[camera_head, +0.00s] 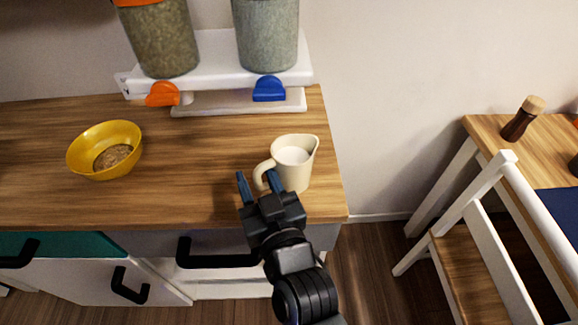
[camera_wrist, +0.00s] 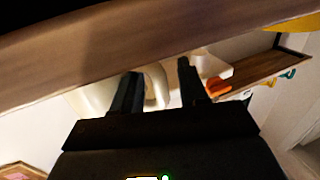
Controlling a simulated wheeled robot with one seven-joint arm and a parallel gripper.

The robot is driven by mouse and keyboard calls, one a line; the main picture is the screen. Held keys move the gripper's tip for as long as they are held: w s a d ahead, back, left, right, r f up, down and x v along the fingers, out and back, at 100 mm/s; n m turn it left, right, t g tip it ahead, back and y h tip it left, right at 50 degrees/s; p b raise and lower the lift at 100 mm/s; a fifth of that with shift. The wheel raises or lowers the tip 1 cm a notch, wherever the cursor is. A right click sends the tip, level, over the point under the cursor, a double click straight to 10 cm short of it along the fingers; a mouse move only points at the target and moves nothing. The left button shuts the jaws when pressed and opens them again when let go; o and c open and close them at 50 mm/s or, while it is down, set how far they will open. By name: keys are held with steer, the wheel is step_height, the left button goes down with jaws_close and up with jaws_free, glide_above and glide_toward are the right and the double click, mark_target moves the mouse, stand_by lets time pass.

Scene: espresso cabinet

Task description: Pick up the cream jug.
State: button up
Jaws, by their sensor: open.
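The cream jug (camera_head: 296,172) stands upright on the wooden counter near its front right corner, with white contents showing inside. Its looped handle (camera_head: 262,172) faces left. My gripper (camera_head: 257,180) is open at the counter's front edge, with its fingertips close to the handle. In the wrist view the jug (camera_wrist: 96,97) is partly hidden behind a finger. Its handle (camera_wrist: 156,84) shows in the gap between my two fingers (camera_wrist: 158,76). I cannot tell whether a finger touches it.
A yellow bowl (camera_head: 122,132) with brown contents sits on the counter (camera_head: 200,190) at left. A white dispenser stand (camera_head: 215,72) with two grain-filled jars is at the back. A white chair (camera_head: 470,215) and table with a grinder (camera_head: 522,118) stand right.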

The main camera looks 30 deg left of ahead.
jaws_close()
stand_by(0.3)
steer(key=shift+r, duration=0.2)
stand_by(0.4)
